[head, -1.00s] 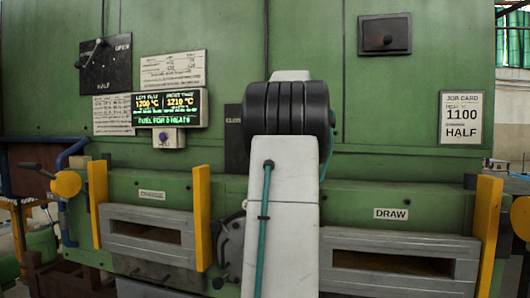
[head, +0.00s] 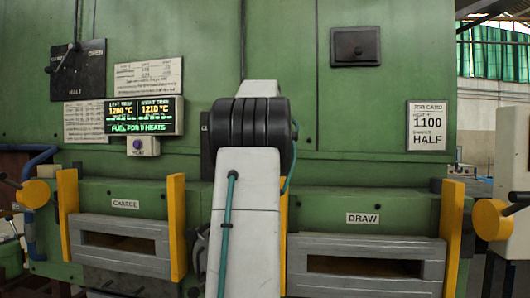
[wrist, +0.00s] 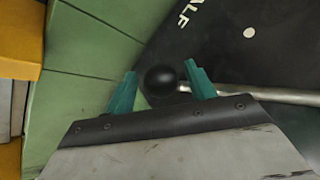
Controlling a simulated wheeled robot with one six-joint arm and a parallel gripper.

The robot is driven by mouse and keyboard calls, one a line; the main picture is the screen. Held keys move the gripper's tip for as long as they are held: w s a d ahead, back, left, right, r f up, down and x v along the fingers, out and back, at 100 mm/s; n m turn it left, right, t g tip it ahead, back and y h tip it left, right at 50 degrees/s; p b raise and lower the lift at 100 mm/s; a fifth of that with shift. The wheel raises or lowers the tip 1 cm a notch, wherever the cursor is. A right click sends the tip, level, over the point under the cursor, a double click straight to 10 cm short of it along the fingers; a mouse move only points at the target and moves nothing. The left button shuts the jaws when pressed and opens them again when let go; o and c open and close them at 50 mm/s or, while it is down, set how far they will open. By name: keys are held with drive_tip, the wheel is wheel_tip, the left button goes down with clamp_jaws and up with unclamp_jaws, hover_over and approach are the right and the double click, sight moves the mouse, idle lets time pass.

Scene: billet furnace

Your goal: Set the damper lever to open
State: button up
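In the wrist view a lever with a black ball knob (wrist: 160,80) and a pale rod runs to the right across a dark plate (wrist: 225,60) lettered "ALF". My gripper (wrist: 161,88) is open, its two teal fingertips on either side of the knob, with visible gaps. In the head view my gripper is hidden behind my arm. A dark plate (head: 88,82) marked OPEN and HALF is at upper left, with a lever (head: 65,58) slanting down to the left. I cannot tell whether the wrist view shows this lever.
Beside my arm are the charge door (head: 115,240) and draw door (head: 365,265), with yellow posts (head: 175,225) sticking out. A lit display (head: 145,115) hangs on the green wall. The job card (head: 428,126) reads 1100 and HALF. A yellow block (wrist: 18,50) is left in the wrist view.

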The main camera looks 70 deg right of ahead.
drive_tip(key=v, duration=0.7)
drive_tip(key=shift+a+r, duration=0.2)
drive_tip(key=shift+r, duration=0.15)
idle(0.4)
drive_tip(key=w+a+f+n+t+y, duration=0.1)
drive_tip(key=w+a+f+n, duration=0.2)
drive_tip(key=w+a, duration=0.5)
drive_tip(key=w+a+f+n+y, duration=0.1)
drive_tip(key=w+a+f+n, duration=0.15)
drive_tip(key=w+a, duration=0.65)
drive_tip(key=w+a+f+n+y, duration=0.1)
drive_tip(key=a+f+n, duration=0.2)
drive_tip(key=a, duration=0.6)
drive_tip(key=a+f+n+y, duration=0.1)
drive_tip(key=a+f+n, duration=0.25)
drive_tip(key=a, duration=0.65)
drive_tip(key=s+a+f+n+y, duration=0.1)
drive_tip(key=s+a+f+n, duration=0.15)
drive_tip(key=a+f, duration=0.4)
drive_tip(key=s+a+f+n+y, duration=0.1)
drive_tip(key=a+f+n, duration=0.2)
drive_tip(key=a, duration=0.6)
drive_tip(key=s+a+f+n+g, duration=0.2)
drive_tip(key=s+a+f+n, duration=0.4)
drive_tip(key=s+a+f, duration=0.4)
wheel_tip(320, 180, down, 3)
drive_tip(key=shift+s+a+r+n+y, duration=0.1)
drive_tip(key=shift+s+a+n+y, duration=0.25)
drive_tip(key=shift+s, duration=0.15)
